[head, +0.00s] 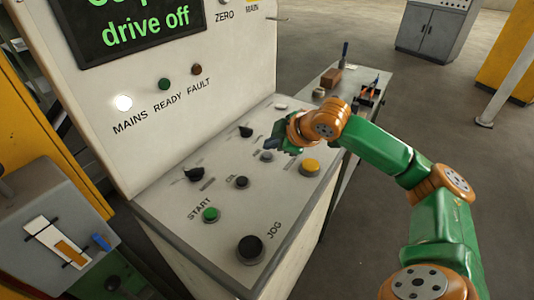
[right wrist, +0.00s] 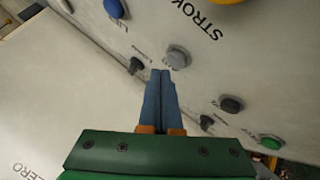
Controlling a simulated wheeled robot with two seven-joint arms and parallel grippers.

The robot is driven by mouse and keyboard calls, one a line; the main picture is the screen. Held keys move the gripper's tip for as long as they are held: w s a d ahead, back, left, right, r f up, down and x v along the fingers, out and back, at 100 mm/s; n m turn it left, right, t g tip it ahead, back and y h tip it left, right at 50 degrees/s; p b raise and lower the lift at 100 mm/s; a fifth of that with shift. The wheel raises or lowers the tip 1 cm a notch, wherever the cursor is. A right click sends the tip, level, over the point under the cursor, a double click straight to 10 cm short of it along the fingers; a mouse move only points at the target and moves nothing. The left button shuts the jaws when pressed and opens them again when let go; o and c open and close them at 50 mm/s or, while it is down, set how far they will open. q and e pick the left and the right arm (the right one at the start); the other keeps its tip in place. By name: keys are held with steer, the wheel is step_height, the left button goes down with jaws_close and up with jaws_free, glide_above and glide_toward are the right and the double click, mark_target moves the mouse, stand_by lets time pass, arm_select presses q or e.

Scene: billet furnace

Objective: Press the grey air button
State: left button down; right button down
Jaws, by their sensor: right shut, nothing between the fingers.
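The grey air button (head: 267,156) is a small round button on the sloping control desk. In the right wrist view the grey button (right wrist: 178,57) lies just beyond the fingertips and slightly to the right. My right gripper (head: 274,144) is over the desk beside this button, its blue fingers pointing down and left. In the right wrist view the gripper (right wrist: 160,73) has its fingers together and empty. The button is in clear view; I cannot tell how small the gap to it is. My left gripper is not in view.
Close by are a yellow button (head: 309,167), black knobs (head: 246,131), a dark button (head: 241,182), the green start button (head: 210,214) and the black jog button (head: 250,247). A blue button (right wrist: 114,8) shows in the wrist view. The upright display panel (head: 150,75) stands behind.

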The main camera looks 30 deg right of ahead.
mark_target(271, 156)
steer(key=shift+f, duration=0.15)
steer(key=shift+f, duration=0.3)
steer(key=shift+f, duration=0.4)
stand_by(0.8)
steer(key=shift+r+p, duration=0.85)
steer(key=shift+p, duration=0.15)
step_height(271, 156, up, 5)
steer(key=p, duration=0.6)
steer(key=shift+r, duration=0.1)
